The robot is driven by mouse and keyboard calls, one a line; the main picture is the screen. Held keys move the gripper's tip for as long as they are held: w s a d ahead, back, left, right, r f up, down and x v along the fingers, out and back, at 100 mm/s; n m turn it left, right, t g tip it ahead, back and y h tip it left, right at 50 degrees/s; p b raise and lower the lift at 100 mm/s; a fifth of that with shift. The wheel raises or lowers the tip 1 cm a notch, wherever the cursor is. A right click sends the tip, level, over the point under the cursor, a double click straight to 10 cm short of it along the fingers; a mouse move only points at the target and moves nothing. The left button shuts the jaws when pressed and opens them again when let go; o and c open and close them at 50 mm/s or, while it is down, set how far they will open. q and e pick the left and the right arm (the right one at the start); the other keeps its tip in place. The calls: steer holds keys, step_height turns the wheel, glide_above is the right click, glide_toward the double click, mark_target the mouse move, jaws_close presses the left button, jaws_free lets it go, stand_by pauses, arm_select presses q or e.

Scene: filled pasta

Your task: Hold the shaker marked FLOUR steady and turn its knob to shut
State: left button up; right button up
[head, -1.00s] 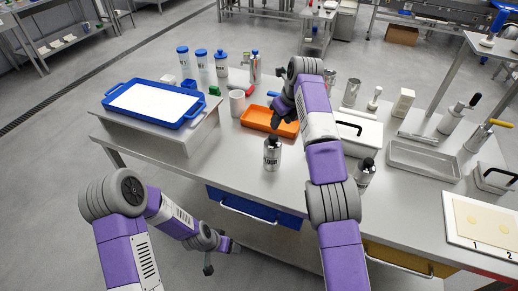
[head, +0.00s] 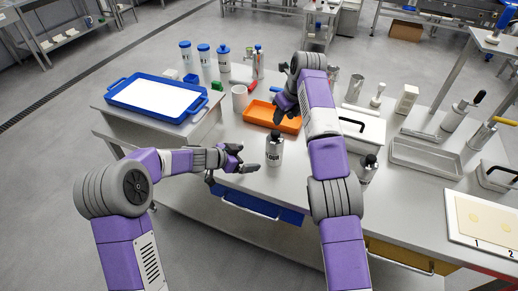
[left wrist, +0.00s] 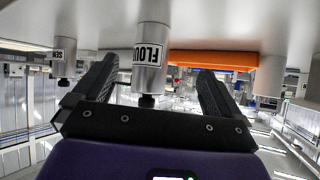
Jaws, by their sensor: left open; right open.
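The FLOUR shaker (head: 275,154) is a silvery cylinder with a dark top, standing upright on the table in front of the orange tray. My left gripper (head: 245,158) is open, just left of the shaker at table height, apart from it. In the left wrist view, which is upside down, the shaker (left wrist: 150,58) shows its FLOUR label between the two open fingers, with its dark knob end pointing down the picture. My right gripper (head: 284,106) is over the orange tray behind the shaker, open and empty; its fingers are partly hidden by its own arm.
The orange tray (head: 259,111) lies behind the shaker. A second shaker (head: 367,169) stands right of my right arm. A white mug (head: 239,98) stands left of the tray. A blue-rimmed tray (head: 112,90) sits on a raised stand at left. The table's front edge is close below my left gripper.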

mark_target(274, 146)
arm_select(q)
steer(key=shift+n+t+h, duration=0.3)
steer(key=shift+t+h, duration=0.5)
steer(key=w+d, duration=0.1)
steer(key=d+r, duration=0.1)
steer(key=d, duration=0.1)
steer(key=w+d, duration=0.1)
steer(key=shift+w+d+r, duration=0.35)
steer(key=shift+d+r, duration=0.05)
steer(key=x, duration=0.7)
steer(key=shift+w+d, duration=0.15)
steer(key=c, duration=1.3)
